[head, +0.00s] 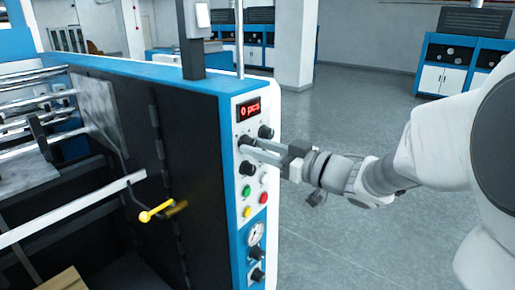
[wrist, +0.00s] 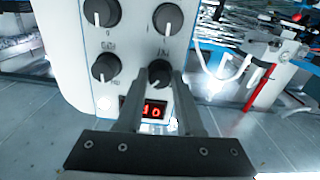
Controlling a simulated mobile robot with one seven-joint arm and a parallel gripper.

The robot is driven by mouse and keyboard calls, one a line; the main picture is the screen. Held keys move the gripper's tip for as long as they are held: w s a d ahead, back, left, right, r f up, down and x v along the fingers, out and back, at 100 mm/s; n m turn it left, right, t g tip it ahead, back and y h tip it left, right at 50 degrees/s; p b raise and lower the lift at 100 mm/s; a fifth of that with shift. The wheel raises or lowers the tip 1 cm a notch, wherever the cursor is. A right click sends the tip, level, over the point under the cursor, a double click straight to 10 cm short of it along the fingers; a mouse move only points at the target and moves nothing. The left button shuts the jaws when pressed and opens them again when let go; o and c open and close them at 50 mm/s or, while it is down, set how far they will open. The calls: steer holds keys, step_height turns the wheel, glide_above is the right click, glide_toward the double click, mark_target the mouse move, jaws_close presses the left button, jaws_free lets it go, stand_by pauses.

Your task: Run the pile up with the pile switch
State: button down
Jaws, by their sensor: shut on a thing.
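The control panel (head: 236,183) is on the end of the blue-and-white machine. A red display (head: 250,108) at its top reads "0 pcs"; it also shows in the wrist view (wrist: 152,110). My gripper (head: 254,148) reaches in from the right. Its fingers are shut on a black knob (wrist: 159,73), the one below the display on the panel's left side in the head view. The fingers partly cover this knob, and its label is too small to read, so I cannot tell whether it is the pile switch.
Another black knob (head: 265,132) sits close to the right of my fingers. Below are green (head: 247,191), red (head: 264,198) and yellow (head: 247,212) buttons and a gauge (head: 256,232). A yellow-handled lever (head: 156,212) sticks out at left. Open floor (head: 340,110) lies right of the machine.

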steer(key=n+b, duration=0.8)
stand_by(0.6)
steer(key=c, duration=0.5)
jaws_free()
steer(key=shift+c, duration=0.2)
steer(key=b+v, duration=0.1)
steer(key=v, duration=1.6)
steer(key=shift+d, duration=0.25)
